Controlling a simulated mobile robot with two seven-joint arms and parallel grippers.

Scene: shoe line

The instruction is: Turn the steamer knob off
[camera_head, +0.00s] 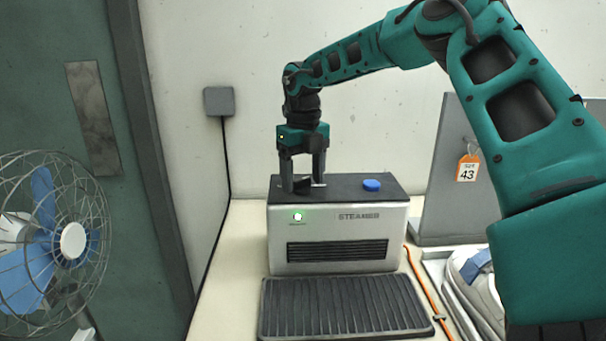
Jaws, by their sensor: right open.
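The steamer (337,222) is a pale metal box with a dark top and a front vent, standing on the white table. A green light (297,217) glows on its front left. My right gripper (304,184) points down at the left part of the steamer's top, with its fingers apart. A small dark piece with a pale edge shows low between the fingers; I cannot tell whether it is the knob or whether the fingers touch it. A blue cap-like piece (371,185) sits on the top further right, clear of the gripper. My left gripper is out of view.
A black ribbed mat (343,307) lies in front of the steamer. An orange cable (428,290) runs along its right. A white shoe (478,287) lies at the right, before a grey panel with a "43" tag (467,168). A caged fan (50,240) stands at the left.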

